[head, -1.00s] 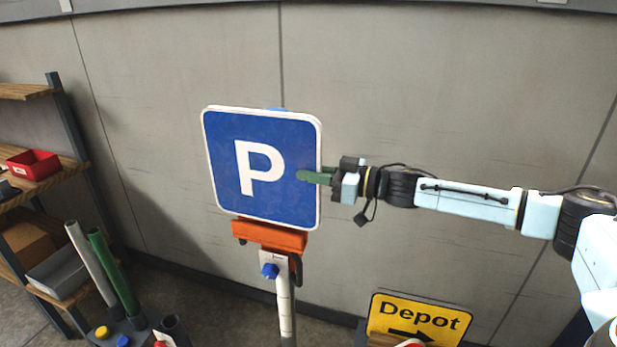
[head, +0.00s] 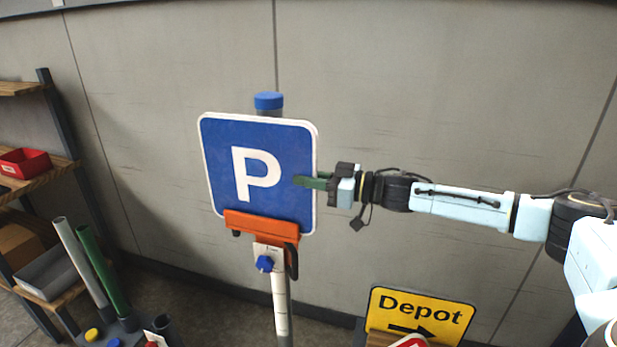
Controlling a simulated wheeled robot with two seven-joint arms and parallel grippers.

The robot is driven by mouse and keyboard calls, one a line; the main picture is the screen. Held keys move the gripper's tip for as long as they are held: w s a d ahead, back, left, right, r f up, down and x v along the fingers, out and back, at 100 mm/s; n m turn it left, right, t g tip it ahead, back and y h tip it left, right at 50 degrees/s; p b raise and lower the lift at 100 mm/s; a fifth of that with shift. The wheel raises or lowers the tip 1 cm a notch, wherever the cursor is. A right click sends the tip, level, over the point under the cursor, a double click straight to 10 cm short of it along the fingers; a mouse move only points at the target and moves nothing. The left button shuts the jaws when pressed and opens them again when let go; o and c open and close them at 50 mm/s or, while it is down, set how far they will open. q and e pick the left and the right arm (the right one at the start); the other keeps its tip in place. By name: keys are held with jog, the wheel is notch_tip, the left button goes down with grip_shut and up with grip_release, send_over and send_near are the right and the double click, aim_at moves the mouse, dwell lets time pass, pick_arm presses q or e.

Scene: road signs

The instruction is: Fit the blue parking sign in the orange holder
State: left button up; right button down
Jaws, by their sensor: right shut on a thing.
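The blue parking sign (head: 285,160), a square with a white P and a white border, stands roughly upright in front of a post. The orange holder (head: 262,227) on the post overlaps the sign's lower edge, so part of that edge is hidden behind the holder's front. Whether the sign rests on the holder's bottom cannot be seen. My right gripper (head: 318,183) is shut on the sign's right edge, with a green finger across its face. My left gripper is not in view.
The post has a blue cap (head: 268,101) above the sign and a blue knob (head: 264,263) below the holder. A yellow Depot sign (head: 418,314) stands at the lower right. Shelves with a red bin (head: 25,162) and upright tubes (head: 100,270) are at left. A grey wall is behind.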

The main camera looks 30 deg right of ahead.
jog(key=shift+f, duration=0.1)
dwell(0.7)
jog(key=c, duration=1.3)
grip_release()
jog(key=shift+f, duration=0.25)
jog(key=shift+b+v, duration=2.2)
jog(key=shift+v, duration=4.5)
jog(key=shift+r, duration=0.1)
